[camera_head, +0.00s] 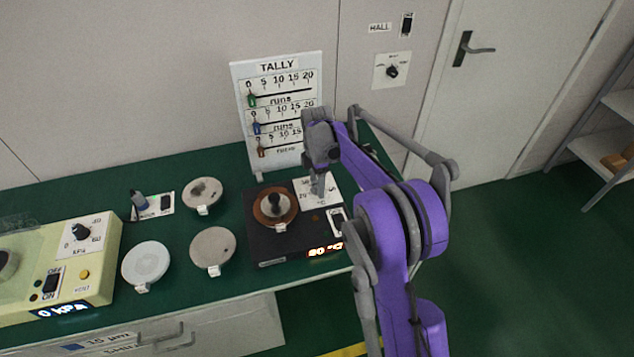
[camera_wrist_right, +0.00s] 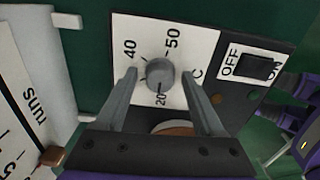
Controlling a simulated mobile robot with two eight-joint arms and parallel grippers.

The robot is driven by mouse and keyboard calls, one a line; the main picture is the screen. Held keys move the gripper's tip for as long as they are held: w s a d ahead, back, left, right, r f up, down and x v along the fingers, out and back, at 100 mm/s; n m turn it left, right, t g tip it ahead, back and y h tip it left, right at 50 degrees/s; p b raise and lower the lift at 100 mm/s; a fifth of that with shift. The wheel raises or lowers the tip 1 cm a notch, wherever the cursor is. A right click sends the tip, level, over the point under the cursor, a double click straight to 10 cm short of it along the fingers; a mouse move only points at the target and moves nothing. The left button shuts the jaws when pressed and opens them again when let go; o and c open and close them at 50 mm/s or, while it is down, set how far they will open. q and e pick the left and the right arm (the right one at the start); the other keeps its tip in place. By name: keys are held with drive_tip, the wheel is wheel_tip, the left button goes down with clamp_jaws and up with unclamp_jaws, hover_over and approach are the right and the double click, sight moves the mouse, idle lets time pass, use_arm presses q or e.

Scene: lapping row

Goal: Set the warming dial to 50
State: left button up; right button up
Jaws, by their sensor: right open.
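The warming dial (camera_wrist_right: 160,73) is a small grey round knob on a white scale plate (camera_wrist_right: 190,35) with 20, 40 and 50 legible around it. My right gripper (camera_wrist_right: 159,78) is open, with one finger to each side of the dial; I cannot tell whether they touch it. In the head view the right gripper (camera_head: 318,188) points down over the scale plate and hides the dial. The black warming unit (camera_head: 262,241) has a lit orange readout (camera_head: 325,250) in °C, its first digit unclear. My left gripper is not in view.
A round brown plate with a black-knobbed piece (camera_head: 275,205) sits on the unit, left of the dial. An OFF/ON switch (camera_wrist_right: 256,67) is close by. The TALLY board (camera_head: 277,68) stands behind. Several pale discs and a yellow-green kPa box (camera_head: 95,267) are on the bench's left.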

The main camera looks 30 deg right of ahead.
clamp_jaws()
